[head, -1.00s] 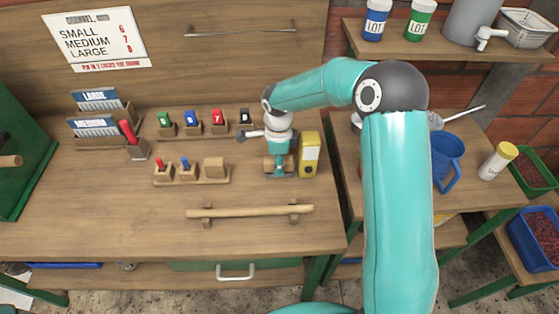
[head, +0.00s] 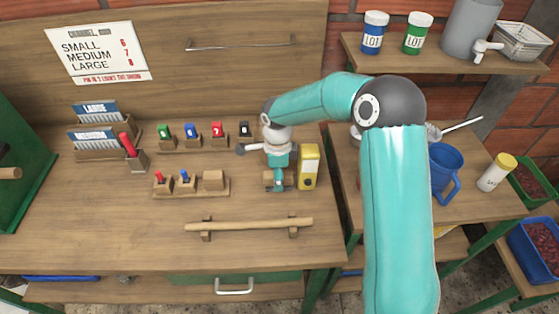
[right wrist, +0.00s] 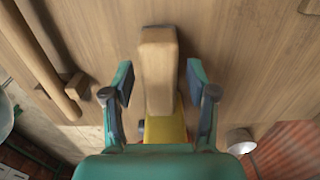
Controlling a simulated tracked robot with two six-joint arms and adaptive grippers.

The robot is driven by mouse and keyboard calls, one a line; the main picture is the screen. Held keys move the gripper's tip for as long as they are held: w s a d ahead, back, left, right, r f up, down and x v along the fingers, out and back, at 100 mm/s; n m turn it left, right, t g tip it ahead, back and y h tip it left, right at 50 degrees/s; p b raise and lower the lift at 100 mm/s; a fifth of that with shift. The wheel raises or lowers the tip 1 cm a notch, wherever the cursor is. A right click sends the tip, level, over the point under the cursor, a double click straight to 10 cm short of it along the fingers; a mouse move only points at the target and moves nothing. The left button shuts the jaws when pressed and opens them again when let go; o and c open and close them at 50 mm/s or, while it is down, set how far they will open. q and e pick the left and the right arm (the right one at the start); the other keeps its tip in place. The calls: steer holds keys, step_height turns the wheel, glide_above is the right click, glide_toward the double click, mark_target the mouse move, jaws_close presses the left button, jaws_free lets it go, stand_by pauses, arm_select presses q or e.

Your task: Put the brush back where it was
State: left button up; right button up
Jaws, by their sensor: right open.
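A light wooden block (right wrist: 158,65), which may be the brush, lies between my right gripper's fingers in the right wrist view. No bristles show, so I cannot tell for sure. My right gripper (right wrist: 160,95) is open, with one finger on each side of the block and visible gaps on both sides. In the head view my right gripper (head: 278,181) points down at the workbench, just left of a yellow box (head: 308,167), and largely hides the block. The yellow also shows below the block in the wrist view (right wrist: 172,128). My left gripper is not in view.
A wooden rod (head: 250,224) rests on two supports at the bench front. Stamp-like pieces stand in a back rack (head: 190,144) and a front rack (head: 192,190). A blue jug (head: 446,170) stands on the right table. The bench left of the rod is clear.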

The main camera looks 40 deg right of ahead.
step_height(320, 180, up, 12)
steer(key=b, duration=0.1)
steer(key=shift+f, duration=0.15)
stand_by(0.6)
